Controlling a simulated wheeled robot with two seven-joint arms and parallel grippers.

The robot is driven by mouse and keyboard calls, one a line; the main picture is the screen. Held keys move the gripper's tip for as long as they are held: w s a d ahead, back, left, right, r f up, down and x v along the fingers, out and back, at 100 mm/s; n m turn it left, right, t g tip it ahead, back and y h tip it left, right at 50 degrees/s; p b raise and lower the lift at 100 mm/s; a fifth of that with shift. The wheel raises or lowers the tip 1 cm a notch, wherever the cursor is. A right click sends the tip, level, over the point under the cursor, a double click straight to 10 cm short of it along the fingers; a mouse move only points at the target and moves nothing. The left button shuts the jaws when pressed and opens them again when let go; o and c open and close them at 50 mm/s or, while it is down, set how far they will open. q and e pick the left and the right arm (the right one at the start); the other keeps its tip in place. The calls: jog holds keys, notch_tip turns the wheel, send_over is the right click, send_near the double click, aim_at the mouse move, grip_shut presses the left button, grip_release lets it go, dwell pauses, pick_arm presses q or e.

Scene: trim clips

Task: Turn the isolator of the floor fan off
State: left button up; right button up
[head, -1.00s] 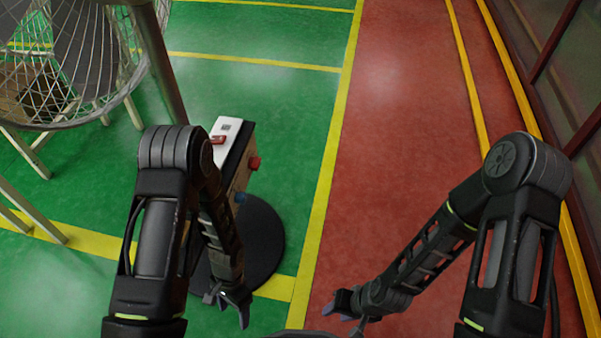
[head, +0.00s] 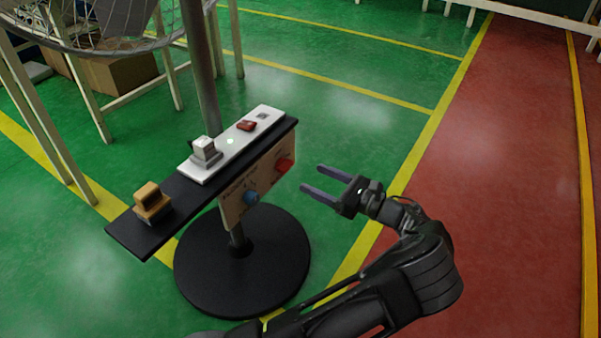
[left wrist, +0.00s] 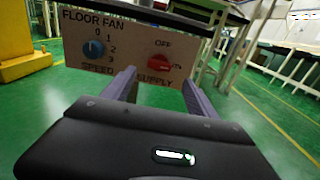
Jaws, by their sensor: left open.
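The floor fan panel (head: 232,204) is a wooden-coloured plate on the front of a black stand. Its red supply knob (head: 284,164), the isolator, sits at the panel's right end, and it also shows in the left wrist view (left wrist: 158,63). There "OFF" is printed above the knob and another mark is to its right; the handle seems to lie towards that right mark. A blue speed knob (left wrist: 95,49) is to its left. My left gripper (head: 311,178) is open and empty, its fingers pointing at the panel, apart from the red knob. My right gripper is out of view.
A round black base (head: 285,265) stands below. Floor to the right is clear.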

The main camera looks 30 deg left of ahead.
aim_at(289, 168)
pick_arm(q)
jog(key=a+b, duration=0.1)
jog(key=a, duration=0.2)
jog(key=a+b, duration=0.1)
jog(key=a, duration=0.3)
jog(key=shift+s+f+b, duration=0.15)
jog(key=shift+b, duration=0.2)
jog(key=shift+a, duration=0.45)
jog(key=shift+c, duration=0.4)
jog(key=c, duration=1.3)
